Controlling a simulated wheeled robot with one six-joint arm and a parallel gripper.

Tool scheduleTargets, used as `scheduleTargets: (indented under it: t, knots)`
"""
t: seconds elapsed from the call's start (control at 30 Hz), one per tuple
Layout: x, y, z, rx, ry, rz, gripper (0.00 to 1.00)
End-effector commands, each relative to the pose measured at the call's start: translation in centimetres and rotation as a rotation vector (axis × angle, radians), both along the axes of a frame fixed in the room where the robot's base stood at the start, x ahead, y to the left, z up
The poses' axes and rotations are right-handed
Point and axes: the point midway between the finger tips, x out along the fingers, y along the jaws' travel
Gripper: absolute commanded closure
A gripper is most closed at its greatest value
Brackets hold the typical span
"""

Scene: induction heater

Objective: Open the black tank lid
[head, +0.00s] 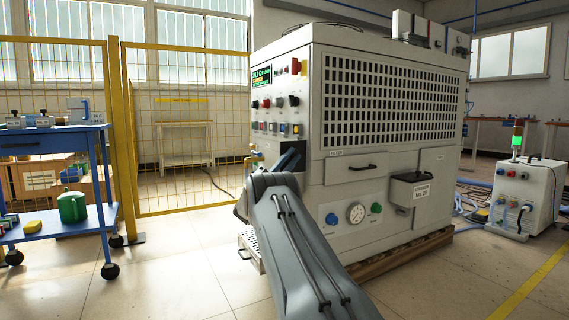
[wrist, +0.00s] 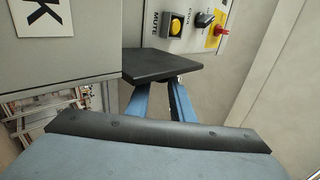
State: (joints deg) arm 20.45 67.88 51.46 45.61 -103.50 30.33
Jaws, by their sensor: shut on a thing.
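The black tank lid (wrist: 158,64) shows in the wrist view as a flat, dark plate beside a grey-white box wall. My gripper (wrist: 170,86) has two blue fingers reaching to the lid's near right edge, and it is shut on the lid there. The exact grip point is partly hidden under the plate. I cannot tell how far the lid is raised.
The large white heater cabinet (head: 385,100) stands ahead. Beyond the lid, its panel has a yellow button (wrist: 176,26) and a red switch (wrist: 221,30). A yellow mesh fence (head: 185,130) and blue cart (head: 60,140) stand left. Floor at front left is clear.

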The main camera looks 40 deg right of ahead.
Motion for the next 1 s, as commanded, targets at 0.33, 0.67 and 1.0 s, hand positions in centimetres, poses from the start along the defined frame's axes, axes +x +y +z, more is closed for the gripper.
scheduleTargets:
  t: [0.33, 0.67, 1.0]
  knots:
    - [-0.49, -0.39, -0.09, -0.003, -0.032, -0.006, 1.00]
    - [-0.41, -0.24, -0.08, -0.002, -0.031, -0.004, 0.62]
    - [-0.10, 0.39, -0.29, -0.003, -0.029, 0.002, 0.62]
